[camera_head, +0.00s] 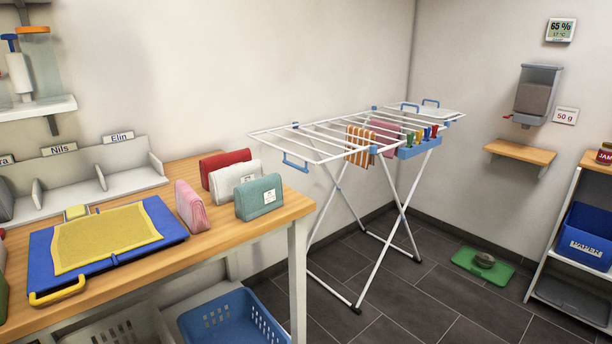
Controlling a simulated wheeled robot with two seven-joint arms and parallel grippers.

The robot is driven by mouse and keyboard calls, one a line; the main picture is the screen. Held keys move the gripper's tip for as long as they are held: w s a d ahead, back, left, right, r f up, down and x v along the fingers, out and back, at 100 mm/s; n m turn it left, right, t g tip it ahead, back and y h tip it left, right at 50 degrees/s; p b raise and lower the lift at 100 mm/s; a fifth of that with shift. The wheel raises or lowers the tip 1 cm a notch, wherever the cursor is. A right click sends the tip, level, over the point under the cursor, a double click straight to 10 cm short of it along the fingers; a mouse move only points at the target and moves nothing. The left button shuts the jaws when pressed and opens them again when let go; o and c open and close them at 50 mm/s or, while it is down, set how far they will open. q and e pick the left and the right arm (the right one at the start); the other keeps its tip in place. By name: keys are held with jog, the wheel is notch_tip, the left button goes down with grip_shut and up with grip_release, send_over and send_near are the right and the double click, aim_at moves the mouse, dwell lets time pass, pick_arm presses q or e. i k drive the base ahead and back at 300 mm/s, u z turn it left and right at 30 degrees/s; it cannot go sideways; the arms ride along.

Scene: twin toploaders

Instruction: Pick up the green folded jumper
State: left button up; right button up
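Neither of my grippers is in view.
The wooden table (265,225) holds a blue folding board (165,222) with a yellow cloth (105,238) on it and a grey divided rack behind. A blue basket (235,318) sits below. A white drying rack (380,225) stands to the right, with dark tiled floor around it.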

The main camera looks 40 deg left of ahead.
aim_at(254, 199)
jog(key=i, duration=0.65)
jog(key=u, duration=0.7)
